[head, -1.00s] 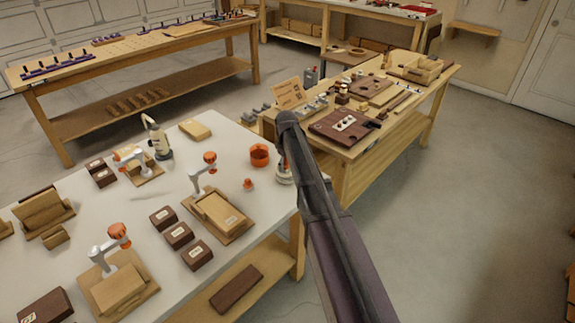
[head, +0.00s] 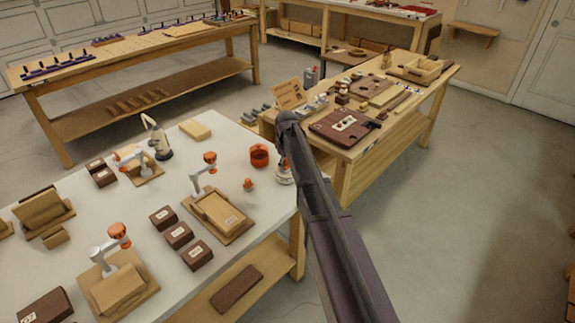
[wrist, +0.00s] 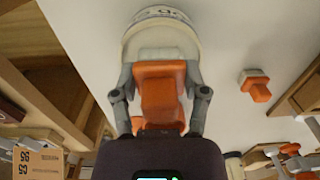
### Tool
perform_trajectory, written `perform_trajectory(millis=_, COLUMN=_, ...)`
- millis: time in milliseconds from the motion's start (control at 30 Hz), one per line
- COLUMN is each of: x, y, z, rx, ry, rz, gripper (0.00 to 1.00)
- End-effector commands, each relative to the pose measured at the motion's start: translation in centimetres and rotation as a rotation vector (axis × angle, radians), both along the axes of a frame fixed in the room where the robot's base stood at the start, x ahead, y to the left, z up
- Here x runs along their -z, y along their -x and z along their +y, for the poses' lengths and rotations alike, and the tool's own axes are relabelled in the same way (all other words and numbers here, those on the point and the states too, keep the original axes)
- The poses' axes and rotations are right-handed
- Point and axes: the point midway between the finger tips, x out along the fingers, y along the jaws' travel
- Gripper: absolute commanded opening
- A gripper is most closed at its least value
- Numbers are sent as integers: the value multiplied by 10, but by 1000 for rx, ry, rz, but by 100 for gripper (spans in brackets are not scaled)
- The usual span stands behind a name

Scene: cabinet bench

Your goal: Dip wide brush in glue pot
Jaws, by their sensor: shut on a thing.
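My gripper (wrist: 160,88) is shut on an orange block-shaped handle, which I take to be the wide brush (wrist: 160,100). A round cream pot (wrist: 138,42) with dark lettering along its rim lies just past the fingertips, and I take it to be the glue pot. The brush's far end overlaps this pot in the picture. I cannot tell whether it is inside or only in front. In the head view the white pot (head: 284,179) shows partly beside my arm at the bench's right edge.
An orange open cup (head: 259,155) stands left of my arm, with a small orange-topped piece (head: 248,185) nearer. Orange-knobbed clamps, including one on a wooden board (head: 210,160), and dark blocks (head: 179,235) crowd the white bench (head: 140,205). A cluttered wooden bench (head: 437,85) stands behind on the right.

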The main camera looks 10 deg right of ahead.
Motion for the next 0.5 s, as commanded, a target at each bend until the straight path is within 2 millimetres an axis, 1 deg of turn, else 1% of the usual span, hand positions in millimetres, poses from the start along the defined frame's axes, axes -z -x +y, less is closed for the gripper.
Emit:
perform_trajectory(millis=233, x=-3, y=1, z=0, rx=0, ry=0, rz=2, gripper=20)
perform_trajectory(millis=500, x=-19, y=1, z=0, rx=0, ry=0, rz=1, gripper=20)
